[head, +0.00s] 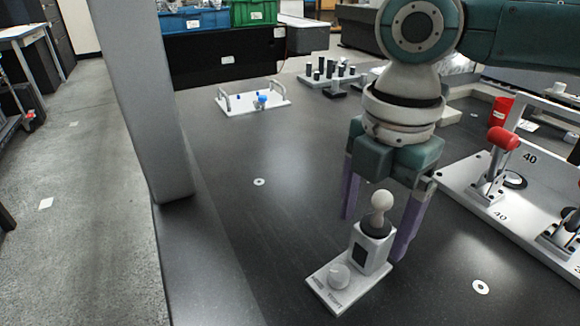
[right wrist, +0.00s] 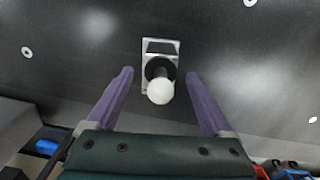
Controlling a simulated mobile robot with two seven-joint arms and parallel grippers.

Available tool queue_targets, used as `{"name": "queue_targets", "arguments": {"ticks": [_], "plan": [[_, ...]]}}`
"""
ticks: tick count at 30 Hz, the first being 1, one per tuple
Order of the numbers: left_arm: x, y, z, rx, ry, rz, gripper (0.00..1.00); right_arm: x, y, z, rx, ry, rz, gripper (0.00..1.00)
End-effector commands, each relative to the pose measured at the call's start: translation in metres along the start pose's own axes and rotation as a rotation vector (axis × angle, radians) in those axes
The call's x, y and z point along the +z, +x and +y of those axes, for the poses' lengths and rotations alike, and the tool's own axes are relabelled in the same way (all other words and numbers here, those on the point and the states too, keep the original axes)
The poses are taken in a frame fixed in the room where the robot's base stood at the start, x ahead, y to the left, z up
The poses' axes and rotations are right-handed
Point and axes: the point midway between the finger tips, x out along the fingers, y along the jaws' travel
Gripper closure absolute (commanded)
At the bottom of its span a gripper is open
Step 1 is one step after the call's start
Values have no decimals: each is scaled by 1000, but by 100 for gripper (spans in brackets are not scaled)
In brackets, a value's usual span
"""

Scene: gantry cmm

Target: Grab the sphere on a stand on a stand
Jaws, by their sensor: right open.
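The white sphere (head: 382,200) sits on a dark collar on top of a light grey block stand (head: 372,247). Nothing is in the jaws' grip. My left gripper is not in view.
A fixture plate (head: 480,195) with red-handled clamps (head: 503,138) lies at the right. A white tray with handles (head: 252,100) and a block of black pegs (head: 335,75) stand farther back. A grey column (head: 150,100) rises at the left. The dark table between is mostly clear.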

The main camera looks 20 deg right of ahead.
Motion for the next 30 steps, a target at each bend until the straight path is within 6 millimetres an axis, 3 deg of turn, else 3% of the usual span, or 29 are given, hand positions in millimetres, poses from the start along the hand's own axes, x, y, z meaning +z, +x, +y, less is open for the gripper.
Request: {"name": "queue_targets", "arguments": {"ticks": [1,6,14,30], "plan": [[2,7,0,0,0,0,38,-1,14,-1,-4,0,1,15],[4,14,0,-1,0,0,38,-1,35,-1,-2,1,-1,15],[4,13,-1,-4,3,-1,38,-1,37,-1,-1,-1,-1,15],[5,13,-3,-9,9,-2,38,-1,37,-1,-1,0,-1,74]]}}
